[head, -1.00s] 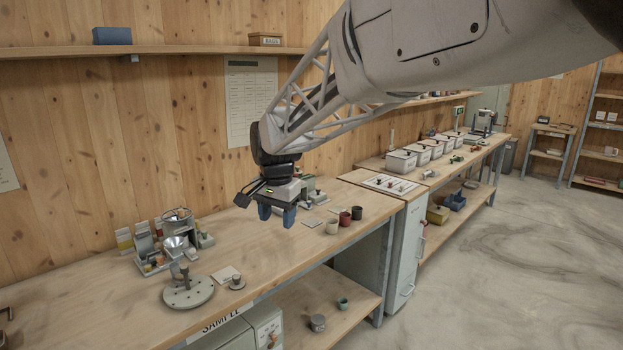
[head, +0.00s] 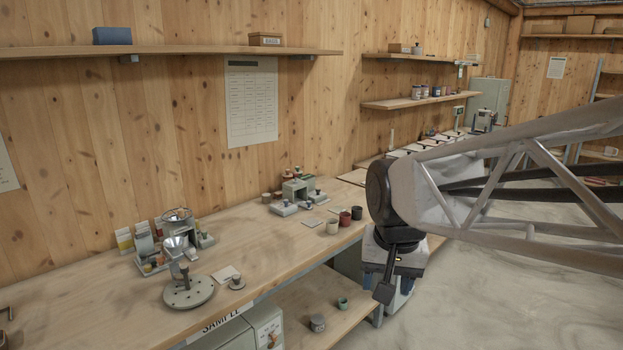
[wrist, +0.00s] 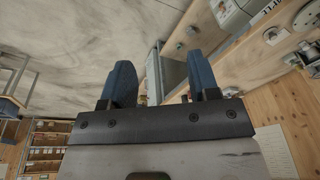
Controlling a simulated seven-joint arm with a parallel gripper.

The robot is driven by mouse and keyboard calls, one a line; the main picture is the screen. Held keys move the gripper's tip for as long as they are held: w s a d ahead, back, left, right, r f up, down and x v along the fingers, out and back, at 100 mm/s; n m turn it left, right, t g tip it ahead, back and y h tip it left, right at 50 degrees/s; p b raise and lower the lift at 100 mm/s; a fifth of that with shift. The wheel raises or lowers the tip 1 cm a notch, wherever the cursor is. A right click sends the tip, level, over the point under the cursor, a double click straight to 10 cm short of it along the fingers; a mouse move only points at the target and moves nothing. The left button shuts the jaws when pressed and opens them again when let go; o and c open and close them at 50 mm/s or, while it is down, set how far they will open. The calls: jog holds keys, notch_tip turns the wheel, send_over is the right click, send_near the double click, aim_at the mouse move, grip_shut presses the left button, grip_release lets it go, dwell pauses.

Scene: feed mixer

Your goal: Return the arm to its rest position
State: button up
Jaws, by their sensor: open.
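My gripper (wrist: 165,85) shows in the wrist view with its two blue fingers apart and nothing between them. In the head view my arm comes in from the right edge. The gripper hangs off the front edge of the bench, right of the cups, and its fingers (head: 405,285) are mostly hidden behind the wrist housing. It appears clear of the workbench (head: 100,295), but its exact gap to the bench edge is hard to judge.
A cream cup (head: 332,226), a red cup (head: 345,218) and a dark cup (head: 357,213) stand near the bench edge. A round grey stand (head: 188,293) is at front left. A lower shelf (head: 335,325) holds small pots. The floor (head: 480,290) at right is open.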

jog(key=s+d+f+n, duration=0.1)
jog(key=s+d+f, duration=0.1)
jog(key=s, duration=0.4)
jog(key=s+d+f, duration=0.3)
jog(key=s+d, duration=0.1)
jog(key=s, duration=0.3)
jog(key=shift+f+n, duration=0.2)
jog(key=shift+n, duration=0.2)
jog(key=shift+a, duration=0.1)
